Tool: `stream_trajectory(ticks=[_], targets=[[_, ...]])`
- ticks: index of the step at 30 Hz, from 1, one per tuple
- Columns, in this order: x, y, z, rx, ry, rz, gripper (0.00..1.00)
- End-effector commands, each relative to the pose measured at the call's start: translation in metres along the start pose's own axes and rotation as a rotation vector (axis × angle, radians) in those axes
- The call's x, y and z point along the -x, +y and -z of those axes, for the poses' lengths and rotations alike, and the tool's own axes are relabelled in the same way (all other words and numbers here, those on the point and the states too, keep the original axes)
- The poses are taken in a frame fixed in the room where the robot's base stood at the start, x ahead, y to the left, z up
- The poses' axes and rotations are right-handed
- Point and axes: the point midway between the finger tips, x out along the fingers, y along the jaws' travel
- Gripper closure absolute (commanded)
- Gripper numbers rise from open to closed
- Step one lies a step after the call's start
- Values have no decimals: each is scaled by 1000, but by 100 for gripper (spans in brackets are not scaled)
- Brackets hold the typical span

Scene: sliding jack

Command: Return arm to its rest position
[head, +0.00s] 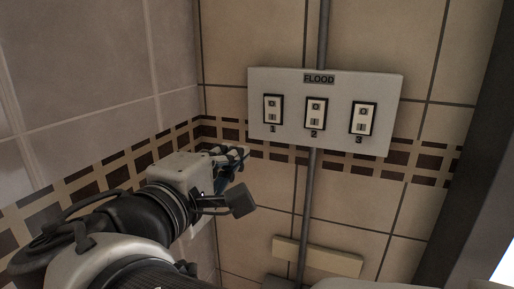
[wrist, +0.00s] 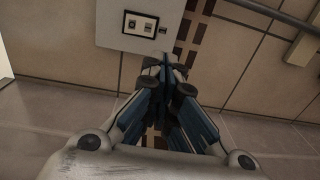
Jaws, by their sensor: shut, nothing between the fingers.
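My arm reaches in from the lower left of the head view. My gripper (head: 236,160) is in front of the tiled wall, just below and left of the white switch panel. In the wrist view my gripper (wrist: 166,68) has its fingers drawn together with nothing between them. Part of the panel (wrist: 112,28) with one switch (wrist: 140,23) shows in the wrist view. I cannot tell whether the fingers touch the wall.
A vertical conduit (head: 305,205) runs above and below the panel. A pale block (head: 317,257) sits low on the wall. The left tiled wall (head: 85,75) meets the back wall close to my gripper. A dark vertical post (head: 465,140) stands at the right.

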Motion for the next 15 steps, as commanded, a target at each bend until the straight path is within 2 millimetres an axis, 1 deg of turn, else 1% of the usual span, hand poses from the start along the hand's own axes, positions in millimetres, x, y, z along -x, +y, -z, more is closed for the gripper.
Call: stream_trajectory(ticks=[9,11,14,15], targets=[[1,0,0,0,-1,0,100],[-1,-3,-3,0,-6,7,100],[-10,-18,-21,-5,-44,55,100],[-16,-28,-35,-12,-70,91,100]])
